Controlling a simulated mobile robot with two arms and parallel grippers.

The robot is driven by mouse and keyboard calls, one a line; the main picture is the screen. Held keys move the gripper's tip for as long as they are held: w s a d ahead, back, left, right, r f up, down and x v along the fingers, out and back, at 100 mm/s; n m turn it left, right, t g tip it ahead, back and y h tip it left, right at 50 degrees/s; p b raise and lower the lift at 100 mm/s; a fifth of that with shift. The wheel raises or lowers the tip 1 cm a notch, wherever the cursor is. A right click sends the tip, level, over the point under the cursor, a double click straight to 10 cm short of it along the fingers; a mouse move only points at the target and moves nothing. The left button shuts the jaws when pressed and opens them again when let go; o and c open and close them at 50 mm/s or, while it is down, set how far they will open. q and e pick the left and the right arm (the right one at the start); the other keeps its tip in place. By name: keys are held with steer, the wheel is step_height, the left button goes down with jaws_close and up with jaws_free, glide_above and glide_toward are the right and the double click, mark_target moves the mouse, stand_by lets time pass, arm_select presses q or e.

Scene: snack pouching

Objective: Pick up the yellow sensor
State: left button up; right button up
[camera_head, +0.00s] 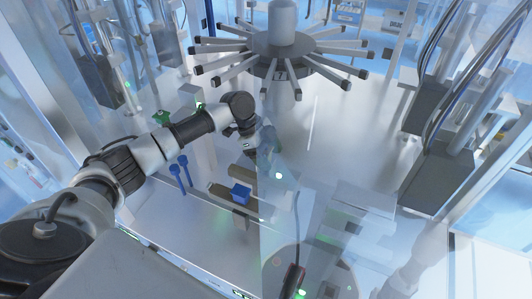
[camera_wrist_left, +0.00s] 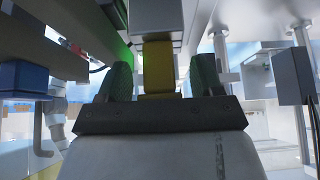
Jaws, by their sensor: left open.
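The yellow sensor (camera_wrist_left: 158,72) shows in the left wrist view as an upright yellow block below a grey housing (camera_wrist_left: 157,18). My left gripper (camera_wrist_left: 162,80) is open, with one dark green finger on each side of the sensor. A gap shows between the sensor and each finger. In the head view my left arm reaches in from the left and bends down, with the left gripper (camera_head: 249,146) near the middle. The sensor cannot be made out there. My right gripper is not in view.
A blue block (camera_head: 240,193) sits on a bracket below the gripper; a blue box (camera_wrist_left: 24,77) shows at the left of the wrist view. A clear panel (camera_head: 278,215) stands close to the gripper's right. Two blue posts (camera_head: 178,172) stand left. A spoked wheel (camera_head: 281,52) is behind.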

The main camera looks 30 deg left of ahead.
arm_select(q)
steer(key=c, duration=1)
steer(key=shift+r, duration=0.15)
steer(key=shift+r+p, duration=0.65)
step_height(320, 180, up, 3)
steer(key=shift+f+p, duration=0.2)
steer(key=shift+p, duration=0.85)
steer(key=shift+s+r+p, duration=0.8)
steer(key=shift+r+p, duration=0.05)
steer(key=shift+p, duration=0.4)
steer(key=shift+s+d+r+p, duration=0.1)
steer(key=shift+s+r+p, duration=0.05)
steer(key=shift+s+r, duration=1.7)
steer(key=shift+s+d+r+p, duration=0.1)
steer(key=shift+s+r+p, duration=0.05)
steer(key=shift+s+r, duration=1.7)
steer(key=shift+s+r+p, duration=0.15)
steer(key=shift+s+r, duration=1.15)
steer(key=shift+r, duration=1.1)
